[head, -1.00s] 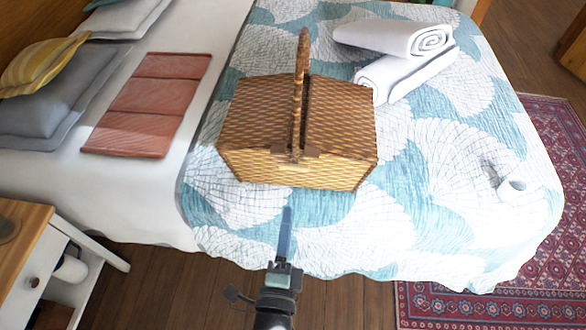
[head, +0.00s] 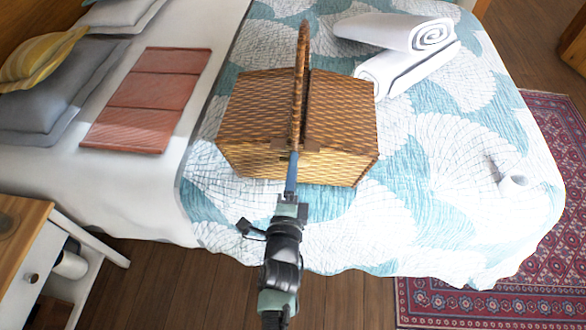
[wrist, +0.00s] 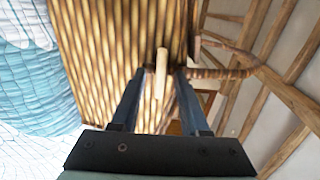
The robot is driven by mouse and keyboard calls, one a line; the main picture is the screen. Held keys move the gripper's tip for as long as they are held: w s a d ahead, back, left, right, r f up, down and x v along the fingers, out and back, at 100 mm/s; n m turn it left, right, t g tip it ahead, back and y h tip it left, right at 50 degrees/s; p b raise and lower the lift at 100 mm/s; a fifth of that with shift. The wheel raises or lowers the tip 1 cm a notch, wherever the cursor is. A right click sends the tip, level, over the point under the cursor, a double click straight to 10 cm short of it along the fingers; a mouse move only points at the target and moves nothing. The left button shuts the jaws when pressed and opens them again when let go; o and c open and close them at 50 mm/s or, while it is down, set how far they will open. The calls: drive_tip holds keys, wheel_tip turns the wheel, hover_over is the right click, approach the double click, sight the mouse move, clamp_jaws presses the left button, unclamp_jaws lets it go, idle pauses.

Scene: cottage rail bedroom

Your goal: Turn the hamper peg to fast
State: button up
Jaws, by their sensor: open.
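The wicker hamper (head: 250,105) sits upright on the bed, its two lids closed and its arched handle (head: 301,75) raised. In the wrist view the hamper's woven front (wrist: 95,50) fills much of the left and middle. A pale wooden peg (wrist: 161,68) stands out from that front. My gripper (head: 291,165) is at the hamper's front, below the handle's foot. In the wrist view my gripper (wrist: 160,78) is open, with one finger on each side of the peg. I cannot tell whether either finger touches it. The peg is not clear in the head view.
Rolled white towels (head: 400,50) lie just behind and right of the hamper. A folded pink cloth (head: 150,98) and pillows (head: 60,90) lie to the left. A small white cup-like thing (head: 515,186) is at the bed's right. A nightstand (head: 25,235) stands at lower left.

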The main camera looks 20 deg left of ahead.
clamp_jaws()
drive_tip(key=shift+n, duration=0.3)
drive_tip(key=shift+n+p, duration=1.2)
drive_tip(key=shift+n, duration=7.4)
